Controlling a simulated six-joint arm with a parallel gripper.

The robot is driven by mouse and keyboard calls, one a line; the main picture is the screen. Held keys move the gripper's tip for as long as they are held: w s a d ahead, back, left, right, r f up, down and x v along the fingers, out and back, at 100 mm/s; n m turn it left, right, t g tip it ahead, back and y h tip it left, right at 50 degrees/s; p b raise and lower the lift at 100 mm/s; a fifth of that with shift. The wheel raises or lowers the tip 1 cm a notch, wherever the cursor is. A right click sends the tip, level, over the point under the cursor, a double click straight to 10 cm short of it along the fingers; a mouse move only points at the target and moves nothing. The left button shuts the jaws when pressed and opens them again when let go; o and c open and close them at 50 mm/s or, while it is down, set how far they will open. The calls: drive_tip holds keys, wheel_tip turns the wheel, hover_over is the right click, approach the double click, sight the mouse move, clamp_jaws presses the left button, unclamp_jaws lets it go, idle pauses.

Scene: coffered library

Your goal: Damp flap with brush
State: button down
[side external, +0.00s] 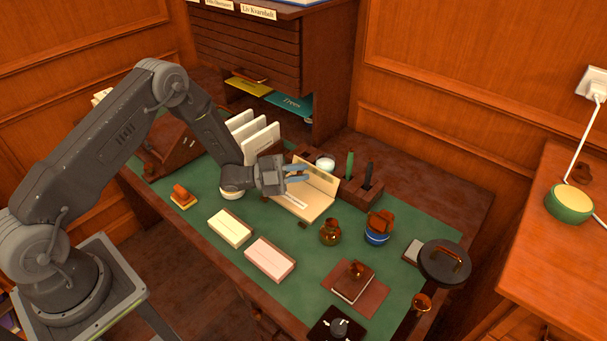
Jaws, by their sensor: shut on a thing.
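A cream envelope (309,208) lies on the green desk mat, with its pale flap (318,178) standing up at its back edge. My gripper (302,173) is over the envelope's left part, close in front of the flap. Its jaws are shut on a slim thing, taken to be the brush, which is mostly hidden by the fingers. I cannot tell whether the brush touches the flap. A small round pot with a white top (325,163) stands behind the flap.
A dark wooden holder (348,187) with green and dark upright tools stands right of the envelope. White cards (258,137) stand behind my wrist. A brass pot (330,233), blue jar (377,238), cream stack (230,228) and pink stack (270,259) sit nearer the front.

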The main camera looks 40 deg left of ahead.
drive_tip(key=d, duration=0.4)
drive_tip(key=shift+d, duration=0.2)
idle(1.1)
drive_tip(key=shift+s+r, duration=0.35)
drive_tip(key=shift+s, duration=0.6)
drive_tip(key=shift+s+r, duration=0.35)
drive_tip(key=shift+s, duration=0.55)
drive_tip(key=shift+s+r, duration=0.35)
drive_tip(key=shift+s, duration=0.6)
drive_tip(key=shift+s+r, duration=0.25)
drive_tip(key=shift+s, duration=0.45)
drive_tip(key=shift+s+r, duration=0.25)
drive_tip(key=shift+s, duration=0.45)
